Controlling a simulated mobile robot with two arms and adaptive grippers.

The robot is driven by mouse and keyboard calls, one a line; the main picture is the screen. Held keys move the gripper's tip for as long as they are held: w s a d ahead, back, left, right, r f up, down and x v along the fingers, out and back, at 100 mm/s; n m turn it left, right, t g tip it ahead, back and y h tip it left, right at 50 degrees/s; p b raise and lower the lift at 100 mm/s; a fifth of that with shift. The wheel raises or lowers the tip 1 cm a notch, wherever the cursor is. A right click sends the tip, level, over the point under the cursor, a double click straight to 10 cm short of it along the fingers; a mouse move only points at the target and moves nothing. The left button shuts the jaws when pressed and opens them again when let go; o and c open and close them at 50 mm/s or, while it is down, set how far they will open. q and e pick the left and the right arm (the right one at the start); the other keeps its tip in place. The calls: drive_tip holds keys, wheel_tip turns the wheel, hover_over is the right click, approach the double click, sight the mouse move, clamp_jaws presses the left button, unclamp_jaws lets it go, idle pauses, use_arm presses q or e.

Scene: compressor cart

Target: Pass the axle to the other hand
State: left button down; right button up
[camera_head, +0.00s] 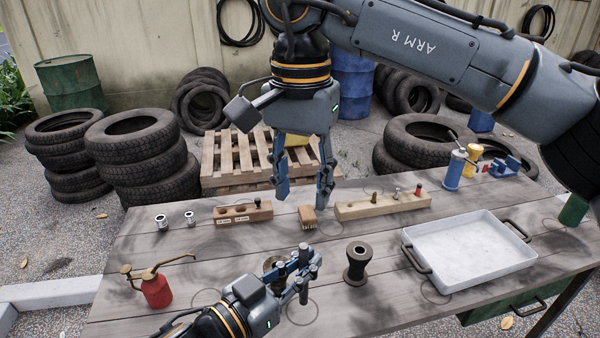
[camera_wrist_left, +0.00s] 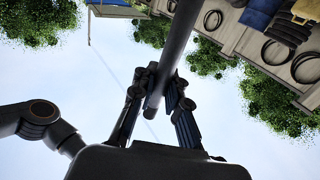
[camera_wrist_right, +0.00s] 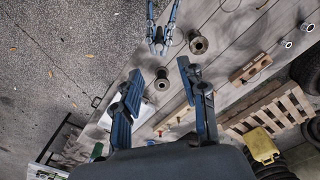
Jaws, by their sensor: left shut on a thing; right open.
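The axle (camera_wrist_left: 178,35) is a dark, straight round rod, seen most clearly in the left wrist view. My left gripper (camera_wrist_left: 163,86) is shut on it, and the rod sticks out beyond the fingers. In the head view, my left gripper (camera_head: 299,266) is low over the front of the table, with the axle (camera_head: 303,292) looking short and upright at its fingers. My right gripper (camera_head: 302,190) points down above the middle of the table, open and empty. It is apart from the axle, farther back and higher. In the right wrist view, its fingers (camera_wrist_right: 160,75) are spread.
A dark spool (camera_head: 356,270) stands right of my left gripper. A white tray (camera_head: 470,262) is at the right and a red oil can (camera_head: 156,291) at the left. Tyres and a pallet (camera_head: 225,160) stand behind.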

sight(301, 245)
wheel_tip(301, 245, down, 10)
drive_tip(key=shift+f, duration=0.25)
drive_tip(key=shift+c, duration=0.3)
clamp_jaws()
use_arm(q)
drive_tip(key=c, duration=1.3)
unclamp_jaws()
